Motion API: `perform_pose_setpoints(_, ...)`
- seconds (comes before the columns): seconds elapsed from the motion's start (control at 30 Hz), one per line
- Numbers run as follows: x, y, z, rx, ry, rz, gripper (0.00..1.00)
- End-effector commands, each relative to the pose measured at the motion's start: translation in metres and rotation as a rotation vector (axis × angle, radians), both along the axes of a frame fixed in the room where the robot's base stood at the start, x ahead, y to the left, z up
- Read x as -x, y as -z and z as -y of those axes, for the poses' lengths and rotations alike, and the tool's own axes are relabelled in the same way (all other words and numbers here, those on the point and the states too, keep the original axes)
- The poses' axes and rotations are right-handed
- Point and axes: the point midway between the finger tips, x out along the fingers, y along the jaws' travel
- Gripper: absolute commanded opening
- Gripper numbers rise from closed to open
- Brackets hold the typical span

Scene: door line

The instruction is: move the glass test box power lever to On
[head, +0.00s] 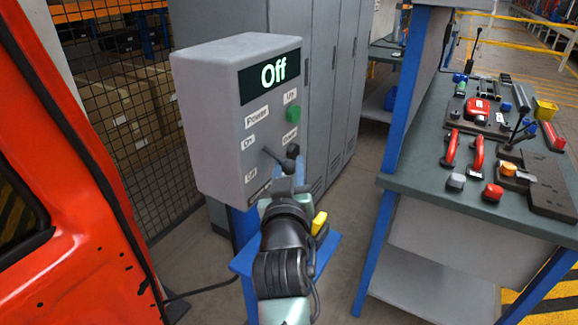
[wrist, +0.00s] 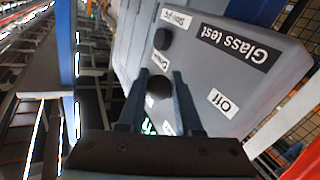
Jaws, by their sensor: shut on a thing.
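The glass test box (head: 215,115) is a grey cabinet at the centre left in the head view; its screen (head: 269,72) reads "Off". The dark power lever (head: 271,155) sticks out of its front between the "On" label (head: 248,142) and the "Off" label (head: 251,176). My gripper (head: 289,172) is at the lower front of the box, shut on the lever. In the wrist view, which is upside down, the lever's round dark knob (wrist: 158,86) sits between my two fingers. The fingers partly hide the lever in the head view.
A green button (head: 292,113) and a black button (wrist: 162,38) are beside the lever. A red vehicle door (head: 60,210) stands close on the left. A workbench with tools (head: 430,165) is on the right. Grey lockers (head: 325,70) stand behind the box.

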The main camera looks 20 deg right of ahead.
Motion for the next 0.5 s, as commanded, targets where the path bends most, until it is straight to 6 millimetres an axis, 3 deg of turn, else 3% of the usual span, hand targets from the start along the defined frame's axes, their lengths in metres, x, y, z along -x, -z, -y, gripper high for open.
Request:
perform_pose_setpoints(0.03, 0.0, -0.014, 0.0, 0.008, -0.001, 0.016, 0.0)
perform_pose_setpoints(0.5, 0.003, -0.041, 0.003, 0.184, 0.0, -0.208, 0.0)
